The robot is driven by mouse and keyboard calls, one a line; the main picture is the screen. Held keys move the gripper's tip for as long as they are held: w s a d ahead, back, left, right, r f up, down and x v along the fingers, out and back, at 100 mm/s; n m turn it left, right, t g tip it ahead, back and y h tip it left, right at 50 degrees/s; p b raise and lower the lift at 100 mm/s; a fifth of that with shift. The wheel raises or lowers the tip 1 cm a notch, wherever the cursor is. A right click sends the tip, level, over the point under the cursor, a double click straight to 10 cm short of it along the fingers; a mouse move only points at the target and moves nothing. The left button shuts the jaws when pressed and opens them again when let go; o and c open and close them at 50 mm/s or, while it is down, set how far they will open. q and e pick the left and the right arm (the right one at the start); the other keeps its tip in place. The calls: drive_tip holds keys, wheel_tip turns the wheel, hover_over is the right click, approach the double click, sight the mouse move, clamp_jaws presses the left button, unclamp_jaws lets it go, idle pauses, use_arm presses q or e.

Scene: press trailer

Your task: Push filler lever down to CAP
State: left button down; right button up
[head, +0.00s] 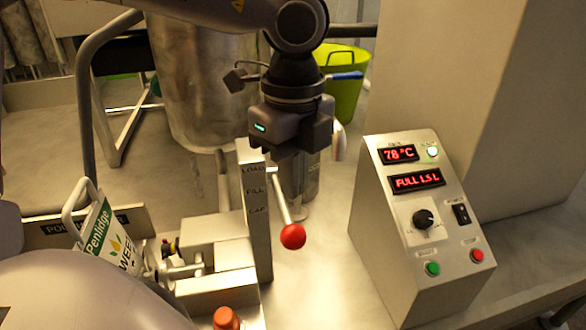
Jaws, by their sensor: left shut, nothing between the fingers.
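The filler lever (283,200) is a thin metal rod with a red ball knob (292,236). It slants down to the right, beside an upright metal plate (257,225) marked LOAD, FILL and CAP from top to bottom. The knob shows to the right of the plate, a little lower in the picture than the CAP mark. I cannot tell exactly which mark the rod lines up with. My right gripper is not in view.
A sloped control box (402,237) with red displays, reading 78 °C and FULL 1.5 L, stands to the right. A metal drum (195,85) and green tub (345,95) stand behind.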

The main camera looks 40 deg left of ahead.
sight(293, 227)
use_arm(q)
drive_tip(key=shift+f+b, duration=0.5)
drive_tip(key=shift+f, duration=2.7)
drive_tip(key=shift+f+b, duration=0.7)
drive_tip(key=shift+f, duration=0.6)
drive_tip(key=shift+w+a+f+b, duration=0.15)
drive_tip(key=shift+f+b, duration=0.75)
drive_tip(key=shift+b, duration=0.2)
drive_tip(key=shift+w+a+f+b, duration=0.1)
drive_tip(key=shift+a+f+b, duration=0.05)
drive_tip(key=shift+f+b, duration=0.85)
drive_tip(key=shift+w+a+f+b, duration=0.1)
drive_tip(key=shift+f+b, duration=0.25)
drive_tip(key=shift+b, duration=0.3)
drive_tip(key=shift+r, duration=0.15)
drive_tip(key=shift+r, duration=0.1)
